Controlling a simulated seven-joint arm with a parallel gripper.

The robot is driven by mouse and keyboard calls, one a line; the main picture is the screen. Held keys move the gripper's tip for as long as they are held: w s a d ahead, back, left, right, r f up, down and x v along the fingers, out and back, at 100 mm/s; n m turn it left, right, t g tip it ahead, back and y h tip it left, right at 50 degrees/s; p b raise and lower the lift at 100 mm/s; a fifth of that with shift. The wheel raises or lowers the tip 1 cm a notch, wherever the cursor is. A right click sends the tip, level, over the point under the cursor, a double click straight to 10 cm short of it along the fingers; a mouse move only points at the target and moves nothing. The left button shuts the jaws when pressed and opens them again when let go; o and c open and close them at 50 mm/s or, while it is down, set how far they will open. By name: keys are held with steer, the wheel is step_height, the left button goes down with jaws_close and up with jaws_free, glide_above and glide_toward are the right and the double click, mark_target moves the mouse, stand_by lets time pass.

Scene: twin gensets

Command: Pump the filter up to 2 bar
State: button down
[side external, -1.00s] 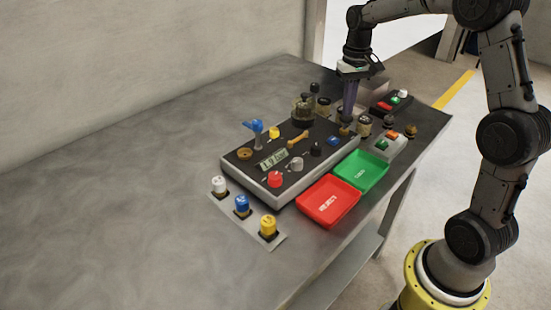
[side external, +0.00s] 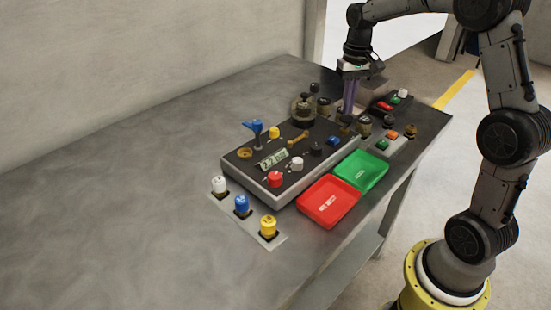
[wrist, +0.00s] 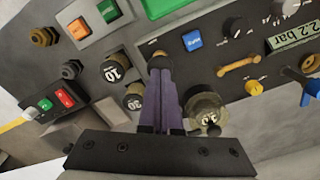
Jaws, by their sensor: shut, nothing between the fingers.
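The grey panel box (side external: 285,195) stands on the bench with a dark top. Its small display (wrist: 292,34) reads 2.2 bar in the wrist view, and the display (side external: 272,160) is hard to read in the side view. My gripper (wrist: 161,68) is shut and empty, with purple fingers pointing down at the panel's far right corner. Its tips are over or touching a small round brownish plunger (wrist: 158,55), which they partly cover; I cannot tell whether they touch. In the side view my gripper (side external: 347,113) is upright there.
A blue button (wrist: 192,40), a brass handle (wrist: 238,67) and a glass-like round fitting (wrist: 206,108) are close to the fingers. Red (side external: 328,217) and green (side external: 376,170) trays lie in front. The bench's left is clear.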

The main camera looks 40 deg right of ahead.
steer(key=shift+r, duration=1.9)
steer(key=shift+w+a, duration=0.1)
steer(key=shift+a, duration=0.1)
steer(key=s+a+r+n+t, duration=0.3)
steer(key=s+a+r+t, duration=0.1)
steer(key=s+a+r, duration=0.7)
steer(key=s+a+f+n+t, duration=0.1)
steer(key=s+a+f+n, duration=0.2)
steer(key=s+f, duration=0.6)
steer(key=s+a, duration=0.2)
steer(key=shift+s+a+f+t, duration=0.2)
steer(key=shift+s+f+t, duration=0.1)
steer(key=shift+s, duration=0.1)
